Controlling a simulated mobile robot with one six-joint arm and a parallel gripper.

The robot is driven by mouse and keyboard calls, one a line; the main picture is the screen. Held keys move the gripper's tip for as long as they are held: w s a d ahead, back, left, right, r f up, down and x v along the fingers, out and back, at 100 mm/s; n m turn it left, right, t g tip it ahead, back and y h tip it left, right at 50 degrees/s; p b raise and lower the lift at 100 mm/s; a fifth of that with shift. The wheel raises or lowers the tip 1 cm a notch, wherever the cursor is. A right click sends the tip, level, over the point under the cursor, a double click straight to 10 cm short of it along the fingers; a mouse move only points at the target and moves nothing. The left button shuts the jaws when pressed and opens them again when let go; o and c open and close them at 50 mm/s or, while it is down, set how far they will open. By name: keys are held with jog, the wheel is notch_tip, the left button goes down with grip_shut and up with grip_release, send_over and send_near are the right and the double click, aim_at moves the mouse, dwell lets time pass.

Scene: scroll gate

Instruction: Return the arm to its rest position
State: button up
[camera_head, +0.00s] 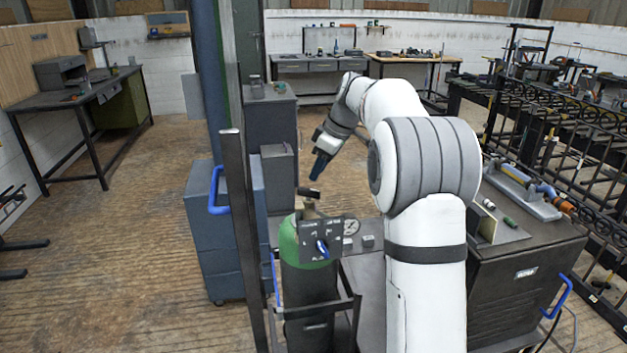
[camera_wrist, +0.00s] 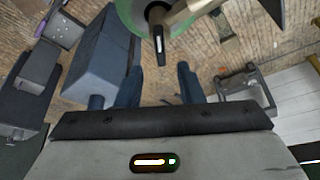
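My white arm (camera_head: 425,225) rises at the centre right of the head view and bends to the left. My gripper (camera_head: 317,172) points down and hangs in the air above a gas cylinder with a green shoulder (camera_head: 290,243). In the wrist view my gripper (camera_wrist: 160,82) shows two dark blue fingers spread apart with nothing between them. The cylinder's green top (camera_wrist: 128,12) and its valve stem (camera_wrist: 158,40) show beyond the fingertips. The gripper looks apart from the valve.
A control panel with a blue knob (camera_head: 322,248) and a gauge (camera_head: 351,227) stand by the cylinder. A tall dark post (camera_head: 240,220) and a blue-grey cabinet (camera_head: 215,245) are to the left. Ironwork racks (camera_head: 560,125) fill the right. The wooden floor (camera_head: 120,240) at left is clear.

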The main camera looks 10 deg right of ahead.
jog(key=shift+s+d+r, duration=0.15)
jog(key=shift+d+r, duration=0.1)
jog(key=shift+r, duration=0.4)
jog(key=s+a+f+m+h, duration=0.1)
jog(key=s+f+m, duration=0.2)
jog(key=s, duration=0.9)
jog(key=s+a+f+m+h, duration=0.1)
jog(key=s+f+m, duration=0.3)
jog(key=s, duration=0.8)
jog(key=s+a+f+m+h, duration=0.1)
jog(key=s+f+m, duration=0.2)
jog(key=s, duration=0.9)
jog(key=shift+s+f+m+h, duration=0.2)
jog(key=shift+f+m+h, duration=0.15)
jog(key=shift+m, duration=0.25)
